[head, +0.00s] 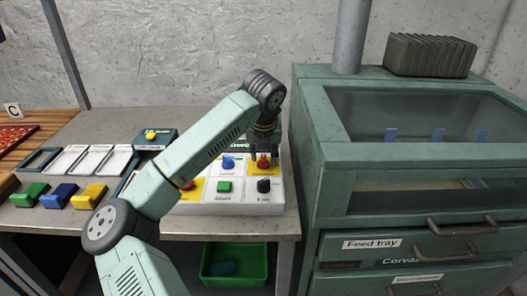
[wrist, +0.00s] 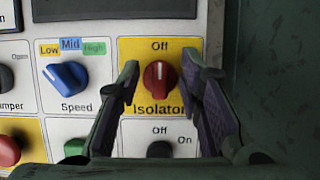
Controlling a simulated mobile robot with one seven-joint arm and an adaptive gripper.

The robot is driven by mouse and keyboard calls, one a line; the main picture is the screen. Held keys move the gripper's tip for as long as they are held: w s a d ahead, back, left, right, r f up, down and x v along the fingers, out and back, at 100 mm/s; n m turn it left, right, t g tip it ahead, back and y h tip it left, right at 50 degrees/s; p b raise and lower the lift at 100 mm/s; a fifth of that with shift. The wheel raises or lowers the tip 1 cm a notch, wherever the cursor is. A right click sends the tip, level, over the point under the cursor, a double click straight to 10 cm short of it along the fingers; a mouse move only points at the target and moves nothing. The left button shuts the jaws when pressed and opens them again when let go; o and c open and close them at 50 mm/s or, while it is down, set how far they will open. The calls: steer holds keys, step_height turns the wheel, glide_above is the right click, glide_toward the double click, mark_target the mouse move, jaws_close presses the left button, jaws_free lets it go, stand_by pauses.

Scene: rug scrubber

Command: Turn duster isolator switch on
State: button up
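The isolator switch is a red rotary knob (wrist: 159,80) on a yellow square marked "Off" above and "Isolator" below. Its white pointer mark points up at "Off". It also shows in the head view as a red knob (head: 264,163) at the upper right of the white control panel (head: 225,208). My gripper (wrist: 162,72) is open, with one finger left and one finger right of the knob. A gap shows between each finger and the knob. In the head view my gripper (head: 265,150) points down over this corner of the panel.
Left of the isolator is a blue speed knob (wrist: 65,77); below is a black Off/On knob (wrist: 160,149). A red button (wrist: 8,151) and a green button (wrist: 76,148) are lower left. The green cabinet (head: 308,150) rises close to the panel's right side.

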steer(key=shift+c, duration=0.4)
jaws_close()
